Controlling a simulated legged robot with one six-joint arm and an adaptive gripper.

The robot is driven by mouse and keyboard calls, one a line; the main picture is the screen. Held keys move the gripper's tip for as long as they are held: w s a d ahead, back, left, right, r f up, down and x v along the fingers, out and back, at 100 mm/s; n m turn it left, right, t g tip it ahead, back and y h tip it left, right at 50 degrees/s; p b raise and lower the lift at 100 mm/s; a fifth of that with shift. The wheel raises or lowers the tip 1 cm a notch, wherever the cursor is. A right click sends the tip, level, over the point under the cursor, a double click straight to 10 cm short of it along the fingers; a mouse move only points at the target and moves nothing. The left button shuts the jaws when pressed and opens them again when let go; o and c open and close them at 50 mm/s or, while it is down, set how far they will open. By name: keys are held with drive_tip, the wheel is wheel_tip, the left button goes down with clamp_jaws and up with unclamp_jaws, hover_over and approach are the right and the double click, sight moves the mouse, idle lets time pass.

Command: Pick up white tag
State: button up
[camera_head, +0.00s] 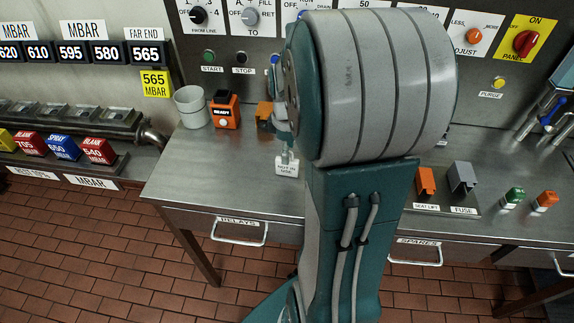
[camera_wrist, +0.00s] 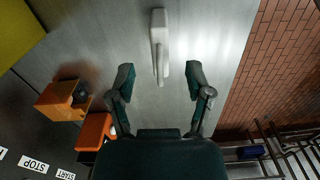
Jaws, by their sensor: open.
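In the wrist view a white piece that looks like the tag (camera_wrist: 158,35) lies ahead of my gripper (camera_wrist: 160,82), roughly in line with the gap. Its narrow lower end reaches in between the two teal fingertips, which are spread apart. I cannot tell how far above it the fingers are. In the head view my arm hides most of the gripper.
An orange block (camera_wrist: 62,100) sits left of my fingers in the wrist view. A white cup (camera_head: 192,107) and an orange "READY" box (camera_head: 225,111) stand at the bench's back left. The bench's left front part (camera_head: 205,170) is clear. Drawer handles (camera_head: 239,233) line its front.

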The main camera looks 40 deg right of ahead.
wheel_tip(320, 180, down, 4)
drive_tip(key=shift+f, duration=0.1)
clamp_jaws()
idle(0.4)
